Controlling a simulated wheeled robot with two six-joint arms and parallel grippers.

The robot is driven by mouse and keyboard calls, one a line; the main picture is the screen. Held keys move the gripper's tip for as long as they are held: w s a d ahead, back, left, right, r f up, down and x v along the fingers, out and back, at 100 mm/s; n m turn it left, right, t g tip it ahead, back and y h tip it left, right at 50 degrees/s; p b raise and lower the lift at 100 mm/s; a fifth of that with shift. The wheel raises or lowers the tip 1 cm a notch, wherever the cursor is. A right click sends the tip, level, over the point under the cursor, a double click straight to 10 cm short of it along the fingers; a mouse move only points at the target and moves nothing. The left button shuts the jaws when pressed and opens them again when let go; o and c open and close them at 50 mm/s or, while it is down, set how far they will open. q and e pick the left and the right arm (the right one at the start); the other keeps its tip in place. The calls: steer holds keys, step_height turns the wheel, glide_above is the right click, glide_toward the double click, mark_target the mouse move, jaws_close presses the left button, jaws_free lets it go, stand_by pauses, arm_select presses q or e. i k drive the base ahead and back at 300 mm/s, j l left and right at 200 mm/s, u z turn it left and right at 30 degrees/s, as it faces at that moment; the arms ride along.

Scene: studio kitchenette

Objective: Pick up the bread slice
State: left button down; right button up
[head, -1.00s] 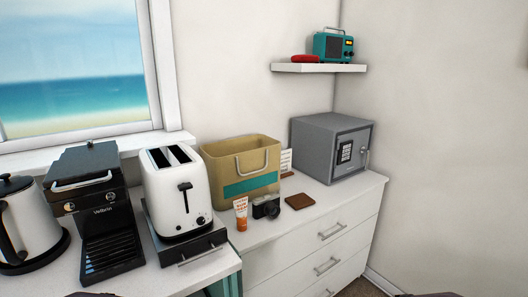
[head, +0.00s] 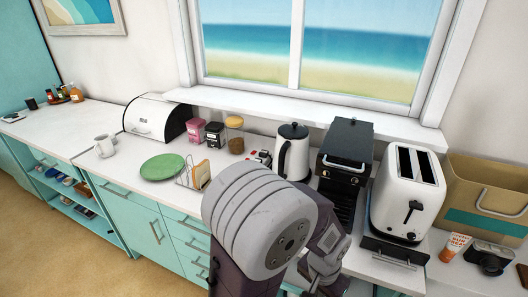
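A tan bread slice (head: 201,174) stands upright in a small wire rack (head: 184,182) on the white counter. The rack is right of a green plate (head: 161,167), in the head view. Part of one of my arms rises at the bottom middle, just right of the rack, and covers the counter there. I cannot make out any gripper fingers in the view.
A kettle (head: 293,153), a coffee machine (head: 345,160) and a white toaster (head: 407,192) stand to the right. A bread bin (head: 157,118), canisters (head: 214,135) and a white mug (head: 104,146) are behind and left. The counter's left part has free room.

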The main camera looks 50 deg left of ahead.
mark_target(197, 170)
steer(key=u, duration=2.3)
